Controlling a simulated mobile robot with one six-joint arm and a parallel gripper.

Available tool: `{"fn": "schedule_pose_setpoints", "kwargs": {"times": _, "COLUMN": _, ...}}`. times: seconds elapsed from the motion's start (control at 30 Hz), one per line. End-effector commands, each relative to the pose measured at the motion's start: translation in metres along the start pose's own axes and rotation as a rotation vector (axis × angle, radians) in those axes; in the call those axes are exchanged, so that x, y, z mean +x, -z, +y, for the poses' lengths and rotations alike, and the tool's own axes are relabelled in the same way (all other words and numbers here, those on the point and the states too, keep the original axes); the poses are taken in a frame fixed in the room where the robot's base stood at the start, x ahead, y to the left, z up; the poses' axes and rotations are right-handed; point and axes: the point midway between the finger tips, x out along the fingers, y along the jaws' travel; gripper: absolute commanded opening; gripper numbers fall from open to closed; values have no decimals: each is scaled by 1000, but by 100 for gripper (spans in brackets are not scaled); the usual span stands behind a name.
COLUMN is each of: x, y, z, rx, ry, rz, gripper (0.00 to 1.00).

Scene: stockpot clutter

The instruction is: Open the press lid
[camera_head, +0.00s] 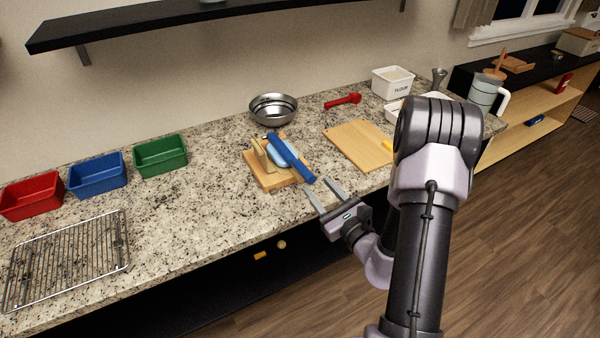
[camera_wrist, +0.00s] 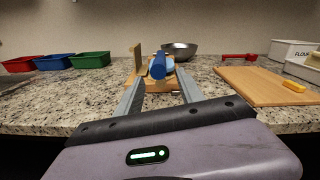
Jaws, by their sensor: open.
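The press is a small wooden board (camera_head: 268,182) with an upright wooden piece (camera_head: 263,157) at its left. A blue lever or lid handle (camera_head: 290,157) slants across it, with a light blue round part (camera_head: 281,152) beside it. In the wrist view the blue handle (camera_wrist: 158,66) points toward me, with the light blue part (camera_wrist: 169,66) partly behind it. My gripper (camera_head: 325,194) is open and empty, in front of the press near the counter's front edge. In the wrist view the open fingers (camera_wrist: 160,92) reach toward the press, apart from the handle. Whether the lid is shut I cannot tell.
A steel bowl (camera_head: 273,109) stands behind the press. A cutting board (camera_head: 360,146) with a yellow object lies to its right. Red (camera_head: 32,196), blue (camera_head: 97,174) and green (camera_head: 160,156) bins and a wire rack (camera_head: 68,258) are at left. Counter left of the press is clear.

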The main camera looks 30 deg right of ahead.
Motion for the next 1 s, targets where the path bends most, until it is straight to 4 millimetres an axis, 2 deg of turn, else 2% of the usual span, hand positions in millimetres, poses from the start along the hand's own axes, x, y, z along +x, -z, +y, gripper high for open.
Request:
{"fn": "schedule_pose_setpoints", "kwargs": {"times": 0.1, "x": 33, "y": -1, "z": 2, "rx": -3, "ry": -5, "rz": -4, "gripper": 45}}
{"fn": "schedule_pose_setpoints", "kwargs": {"times": 0.33, "x": 80, "y": 0, "z": 1, "rx": -1, "ry": -2, "rz": -3, "gripper": 45}}
{"fn": "schedule_pose_setpoints", "kwargs": {"times": 0.5, "x": 95, "y": 0, "z": 1, "rx": 1, "ry": -2, "rz": -1, "gripper": 45}}
{"fn": "schedule_pose_setpoints", "kwargs": {"times": 0.77, "x": 97, "y": -1, "z": 1, "rx": 2, "ry": -1, "rz": 0, "gripper": 45}}
{"fn": "schedule_pose_setpoints", "kwargs": {"times": 1.0, "x": 96, "y": -1, "z": 1, "rx": 2, "ry": -2, "rz": 0, "gripper": 0}}
